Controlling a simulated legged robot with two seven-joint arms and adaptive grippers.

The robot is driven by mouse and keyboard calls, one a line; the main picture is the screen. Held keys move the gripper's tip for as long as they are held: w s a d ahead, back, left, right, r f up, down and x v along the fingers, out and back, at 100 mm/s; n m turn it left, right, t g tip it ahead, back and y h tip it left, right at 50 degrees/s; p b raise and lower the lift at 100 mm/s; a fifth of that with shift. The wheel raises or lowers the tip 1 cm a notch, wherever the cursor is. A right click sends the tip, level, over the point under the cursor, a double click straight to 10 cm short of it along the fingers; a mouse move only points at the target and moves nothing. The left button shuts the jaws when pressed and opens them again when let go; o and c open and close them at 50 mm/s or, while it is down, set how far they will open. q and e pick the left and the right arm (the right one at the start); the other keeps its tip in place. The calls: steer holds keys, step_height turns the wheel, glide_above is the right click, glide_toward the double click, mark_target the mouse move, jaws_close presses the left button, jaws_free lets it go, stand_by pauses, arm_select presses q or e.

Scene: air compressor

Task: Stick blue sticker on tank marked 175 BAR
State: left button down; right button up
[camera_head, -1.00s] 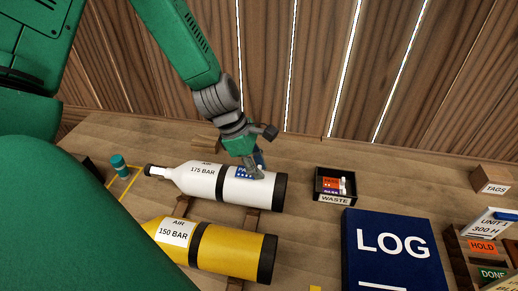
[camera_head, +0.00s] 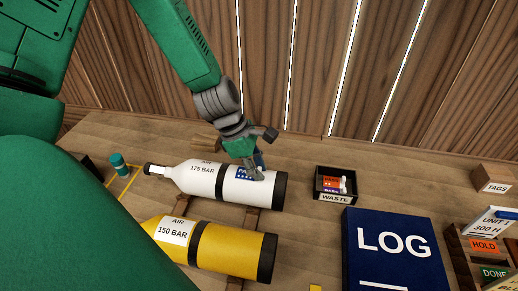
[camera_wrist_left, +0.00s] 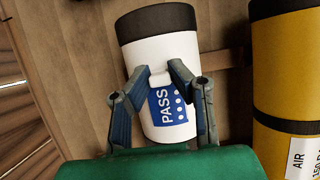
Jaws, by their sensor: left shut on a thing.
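The white tank marked 175 BAR (camera_head: 201,178) lies on its side on the bench, with black bands. The blue sticker (camera_head: 243,172), reading PASS, is at the white section between its bands. It also shows in the left wrist view (camera_wrist_left: 166,108), lined up over the white surface; I cannot tell whether it is fully in contact. My left gripper (camera_head: 258,174) is over this section, its fingers partly covering the sticker in the head view. In the left wrist view its fingertips (camera_wrist_left: 167,71) close on the sticker's pale top edge. My right gripper is not in view.
A yellow tank marked 150 BAR (camera_head: 222,251) lies parallel in front. A black WASTE box (camera_head: 335,198) holding labels and a blue LOG book (camera_head: 395,250) are to the right. A TAGS block (camera_head: 494,187) and tray with HOLD and DONE labels sit farther right.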

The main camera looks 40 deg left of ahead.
mark_target(240, 172)
arm_select(q)
steer(key=c, duration=1.4)
jaws_free()
steer(key=shift+o, duration=0.2)
steer(key=shift+r, duration=0.1)
steer(key=v, duration=1.1)
steer(key=shift+a+r, duration=0.3)
steer(key=shift+s, duration=0.1)
